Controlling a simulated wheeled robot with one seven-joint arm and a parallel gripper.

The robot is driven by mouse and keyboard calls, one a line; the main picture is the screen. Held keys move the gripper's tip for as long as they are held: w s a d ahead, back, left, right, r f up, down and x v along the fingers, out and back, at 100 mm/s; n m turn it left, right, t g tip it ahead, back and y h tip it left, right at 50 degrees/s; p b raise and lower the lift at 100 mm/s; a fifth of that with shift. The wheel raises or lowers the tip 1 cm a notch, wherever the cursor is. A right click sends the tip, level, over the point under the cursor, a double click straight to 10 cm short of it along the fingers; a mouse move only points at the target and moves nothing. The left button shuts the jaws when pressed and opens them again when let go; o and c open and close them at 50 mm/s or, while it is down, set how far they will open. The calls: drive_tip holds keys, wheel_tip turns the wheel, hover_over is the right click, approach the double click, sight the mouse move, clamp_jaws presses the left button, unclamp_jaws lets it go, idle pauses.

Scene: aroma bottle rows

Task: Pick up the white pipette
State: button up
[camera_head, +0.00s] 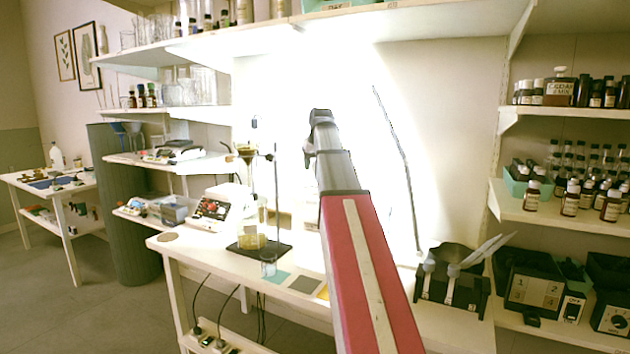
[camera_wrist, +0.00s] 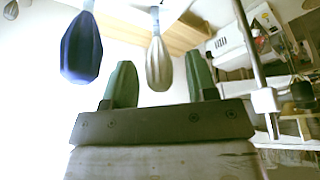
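In the wrist view, a pale grey-white bulb (camera_wrist: 158,64), which looks like the end of the white pipette, hangs upside down in the picture from a thin stem. A dark blue bulb (camera_wrist: 80,48) of similar shape hangs to its left. My gripper (camera_wrist: 160,78) is open, its two green fingers pointing up in the picture. The pale bulb shows in the gap between the fingers, and I see space on both sides of it. I cannot tell its depth relative to the fingertips. In the head view my red arm hides the gripper and the bulbs.
A metal stand rod (camera_wrist: 252,60) rises close at the right in the wrist view, with a white instrument (camera_wrist: 240,45) behind it. In the head view a ring stand (camera_head: 276,195) and a small beaker (camera_head: 268,264) stand on the white table (camera_head: 185,246), left of my arm.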

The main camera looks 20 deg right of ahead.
drive_tip(key=c, duration=0.5)
wheel_tip(320, 180, up, 9)
drive_tip(key=shift+r, duration=0.55)
